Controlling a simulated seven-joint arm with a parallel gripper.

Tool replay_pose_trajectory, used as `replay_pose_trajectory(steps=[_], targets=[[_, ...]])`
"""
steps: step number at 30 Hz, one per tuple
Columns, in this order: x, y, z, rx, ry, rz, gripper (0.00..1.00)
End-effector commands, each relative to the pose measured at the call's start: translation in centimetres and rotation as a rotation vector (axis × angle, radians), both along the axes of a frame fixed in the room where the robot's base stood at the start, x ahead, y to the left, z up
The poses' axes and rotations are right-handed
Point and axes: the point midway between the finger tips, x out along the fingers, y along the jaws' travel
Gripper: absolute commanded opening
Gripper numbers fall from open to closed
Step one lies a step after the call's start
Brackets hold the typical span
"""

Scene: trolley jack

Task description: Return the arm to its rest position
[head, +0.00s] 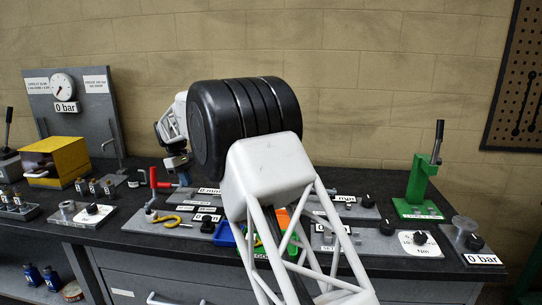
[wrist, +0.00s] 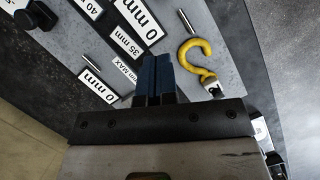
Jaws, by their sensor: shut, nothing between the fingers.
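My gripper (wrist: 155,78) shows in the wrist view with its two dark blue fingers pressed together and nothing between them. It is over a grey plate with label tags, with a yellow hook (wrist: 196,52) to the right of the fingers. In the head view my arm stands raised over the middle of the bench (head: 95,234), with a white link and a black ribbed joint in front. My gripper (head: 178,163) shows small there, left of the black joint and partly hidden, near a red-handled device (head: 160,180). Its height above the plate is hard to tell.
A gauge panel (head: 70,98) and a yellow box (head: 52,160) stand at the left. A green lever press (head: 420,185) and a dial plate (head: 419,242) are at the right. Blue, green and orange bins (head: 226,235) sit partly behind my arm. The space above the bench looks open.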

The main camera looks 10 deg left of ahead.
Motion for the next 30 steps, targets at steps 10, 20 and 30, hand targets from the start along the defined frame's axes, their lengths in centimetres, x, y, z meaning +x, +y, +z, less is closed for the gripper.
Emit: replay_pose_trajectory(steps=[10,20,30], targets=[[-0.4,-4.8,2.8,0.02,-0.024,-0.056,0.0],[-2.3,-13.4,7.1,0.056,-0.069,-0.163,0.0],[-5.6,-22.1,10.7,0.091,-0.118,-0.275,0.0]])
